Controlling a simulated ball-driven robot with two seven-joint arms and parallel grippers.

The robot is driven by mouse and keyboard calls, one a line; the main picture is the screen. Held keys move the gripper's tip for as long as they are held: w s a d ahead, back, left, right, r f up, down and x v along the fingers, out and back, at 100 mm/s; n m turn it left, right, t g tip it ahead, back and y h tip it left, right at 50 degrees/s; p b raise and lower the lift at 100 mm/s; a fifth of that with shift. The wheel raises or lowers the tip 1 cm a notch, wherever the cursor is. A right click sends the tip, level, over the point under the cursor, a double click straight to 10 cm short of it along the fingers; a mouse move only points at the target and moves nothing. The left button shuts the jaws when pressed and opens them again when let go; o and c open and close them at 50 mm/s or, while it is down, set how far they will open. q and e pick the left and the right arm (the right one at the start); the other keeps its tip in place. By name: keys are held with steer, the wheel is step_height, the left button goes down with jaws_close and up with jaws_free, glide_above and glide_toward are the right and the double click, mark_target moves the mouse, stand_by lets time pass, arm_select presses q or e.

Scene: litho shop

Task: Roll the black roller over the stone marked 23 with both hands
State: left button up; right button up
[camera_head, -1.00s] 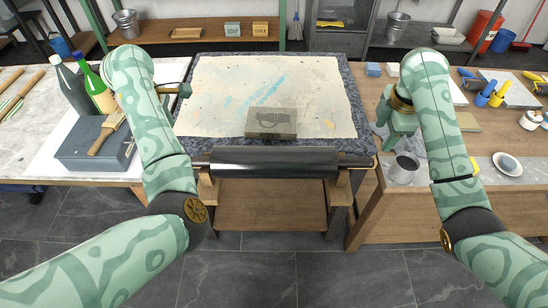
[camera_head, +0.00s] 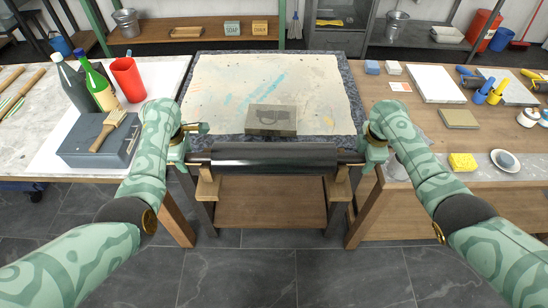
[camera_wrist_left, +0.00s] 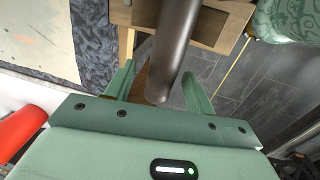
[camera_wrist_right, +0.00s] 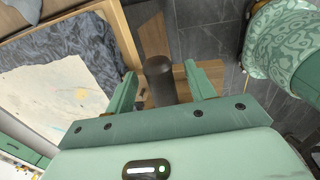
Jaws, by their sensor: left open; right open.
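The black roller (camera_head: 273,158) lies level across wooden supports at the front of the press table. A grey-brown stone (camera_head: 271,120) with a dark drawing lies on the stained sheet just behind it; I cannot read a number on it. My left gripper (camera_head: 187,157) is at the roller's left end; in the left wrist view the roller's dark end (camera_wrist_left: 176,50) sits between its open fingers. My right gripper (camera_head: 366,160) is at the right end; in the right wrist view the roller's end (camera_wrist_right: 159,78) shows between its open fingers. Neither gripper is closed on it.
The stained sheet (camera_head: 225,80) covers the press table. On the left bench are a grey box (camera_head: 95,147) with a brush, bottles and a red cup (camera_head: 128,80). On the right bench are a yellow sponge (camera_head: 462,162) and a small dish (camera_head: 505,161).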

arm_select(q)
steer(key=shift+w+f, duration=0.1)
steer(key=shift+f, duration=0.55)
arm_select(e)
steer(key=shift+w+f, duration=0.1)
steer(key=shift+f, duration=0.55)
arm_select(q)
jaws_close()
arm_select(e)
jaws_close()
arm_select(q)
steer(key=shift+r, duration=0.1)
steer(key=shift+w+r, duration=0.1)
steer(key=shift+r, duration=0.15)
arm_select(e)
steer(key=shift+w+r, duration=0.1)
steer(key=shift+r, duration=0.2)
